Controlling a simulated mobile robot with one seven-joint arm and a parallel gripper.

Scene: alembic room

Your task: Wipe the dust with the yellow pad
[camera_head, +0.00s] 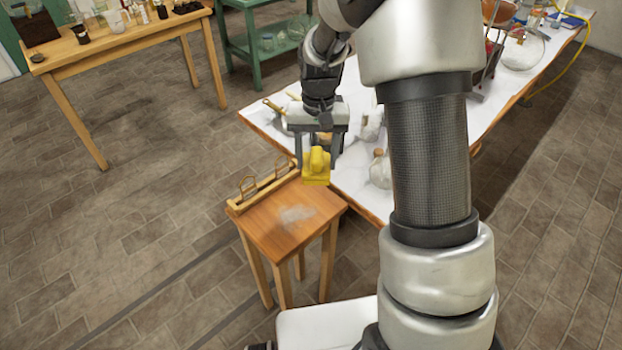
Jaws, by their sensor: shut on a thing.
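My gripper (318,150) points down and is shut on the yellow pad (316,178), gripping it by its raised handle. In this view the pad appears over the back right part of a small wooden table, and it looks held above the top. The small table (265,228) has a brown wooden top. A pale grey patch of dust (295,215) lies near the middle of that top, in front of and left of the pad in the picture. The pad does not cover the dust here.
A wooden rack (262,189) runs along the small table's back left edge. A long white-topped table (350,185) with glassware, including a round corked flask (380,170), stands close behind and to the right. Another wooden table (130,48) is at the upper left. Floor is open at left.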

